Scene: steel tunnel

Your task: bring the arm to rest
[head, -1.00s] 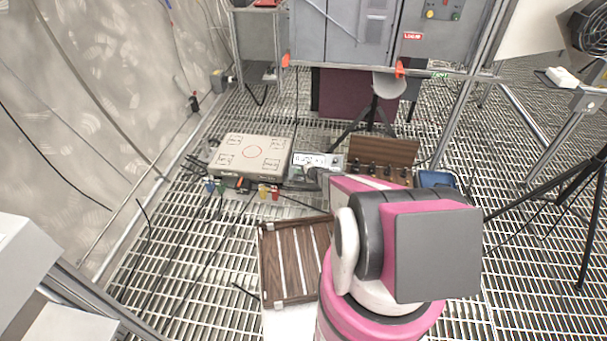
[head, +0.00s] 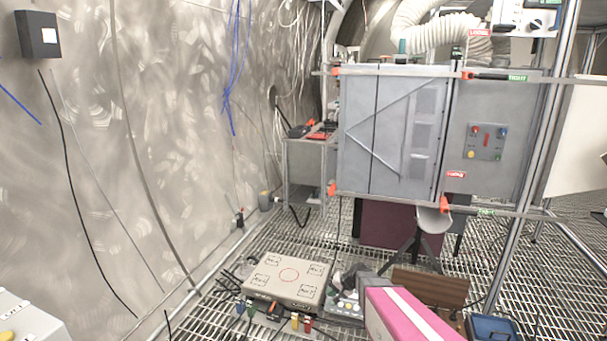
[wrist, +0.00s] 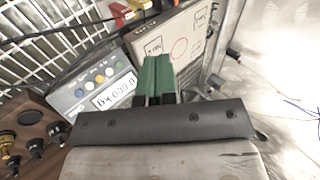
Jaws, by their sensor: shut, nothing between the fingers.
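My gripper (wrist: 156,62) shows in the wrist view as two narrow green-and-dark fingers close together, with nothing between them. It is above the deck by a grey instrument with a digital display (wrist: 108,92) and a pale flat box with a red circle (wrist: 178,42). In the head view only part of my pink and white arm shows at the bottom edge. The pale box (head: 288,281) lies on the grating left of my arm. The instrument (head: 346,306) is partly hidden beside my arm.
A grey cabinet (head: 394,130) with orange clamps stands at the back. A brown wooden panel (head: 430,287) and a blue box (head: 492,328) are right of my arm. The curved wall (head: 160,150) rises at the left. In the wrist view, dark knobs (wrist: 30,145) sit at the lower left.

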